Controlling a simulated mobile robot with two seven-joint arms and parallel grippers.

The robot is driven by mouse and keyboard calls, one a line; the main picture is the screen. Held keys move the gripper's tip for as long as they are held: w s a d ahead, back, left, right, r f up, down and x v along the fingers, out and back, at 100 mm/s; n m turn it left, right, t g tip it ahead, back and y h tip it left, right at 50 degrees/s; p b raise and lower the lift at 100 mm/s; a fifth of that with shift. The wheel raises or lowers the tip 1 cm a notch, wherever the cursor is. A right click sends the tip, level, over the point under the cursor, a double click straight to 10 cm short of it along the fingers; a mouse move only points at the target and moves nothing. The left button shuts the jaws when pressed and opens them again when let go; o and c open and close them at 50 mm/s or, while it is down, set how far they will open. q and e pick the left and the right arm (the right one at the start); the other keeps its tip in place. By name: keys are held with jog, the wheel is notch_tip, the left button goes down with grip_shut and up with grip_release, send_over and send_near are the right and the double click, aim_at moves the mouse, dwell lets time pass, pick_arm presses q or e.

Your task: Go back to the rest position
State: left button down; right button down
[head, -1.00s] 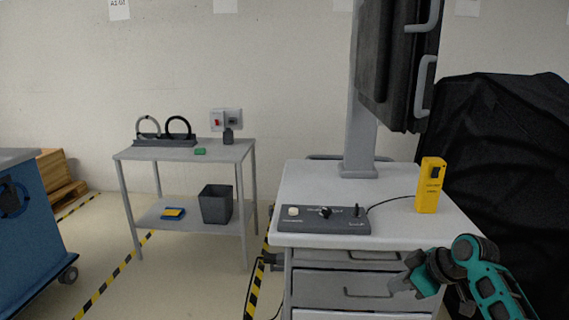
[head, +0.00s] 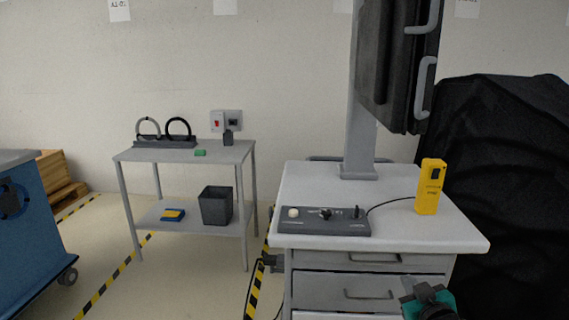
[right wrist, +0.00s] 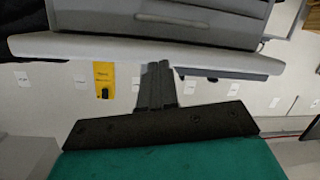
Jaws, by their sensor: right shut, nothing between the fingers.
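My right gripper (head: 410,286) shows at the bottom edge of the head view, in front of the drawers of the grey cart (head: 460,239). In the right wrist view the fingers of my right gripper (right wrist: 158,70) are together and hold nothing. They are apart from the cart, whose top edge (right wrist: 60,46) crosses that view upside down. Most of the right arm is below the head view. My left gripper is in neither view.
On the cart stand a control box (head: 322,222) and a yellow handheld device (head: 430,187), joined by a cable. A dark covered shape (head: 510,170) stands at right, a grey side table (head: 190,154) at left, and a blue cart (head: 38,240) at far left.

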jog(key=s+a+f+g, duration=0.1)
jog(key=s+a+f, duration=0.2)
jog(key=s, duration=0.6)
jog(key=s+a+f+g+y, duration=0.1)
jog(key=s+a+f+g, duration=0.1)
jog(key=s+f, duration=0.4)
jog(key=s+a+f+m+g, duration=0.1)
jog(key=s+a+f, duration=0.4)
jog(key=s, duration=0.8)
jog(key=shift+f+g+y, duration=0.2)
jog(key=shift+g+y, duration=0.1)
jog(key=shift+y, duration=0.1)
jog(key=c, duration=1.8)
grip_release()
jog(key=shift+a, duration=0.1)
